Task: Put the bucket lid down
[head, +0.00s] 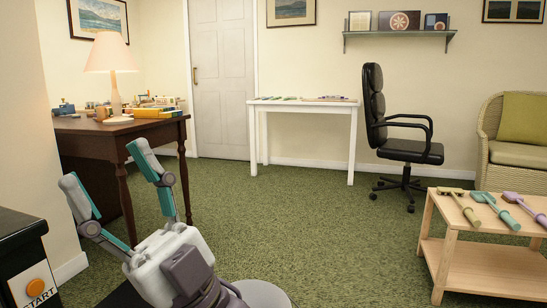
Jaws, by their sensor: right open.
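My right gripper (104,163) is at the lower left of the head view. Its two grey and teal fingers are spread wide, pointing up, with nothing between them. It appears in front of the dark wooden desk. I cannot make out a bucket or a bucket lid in this view. A pale round edge shows at the bottom behind my wrist, but I cannot tell what it is. My left gripper is not in view.
The dark desk (68,127) holds a lamp (112,60). A black box with an orange START button (35,287) stands lower left. A white table (303,103), black office chair (405,148) and low wooden table (485,265) with toy-like tools surround open green carpet.

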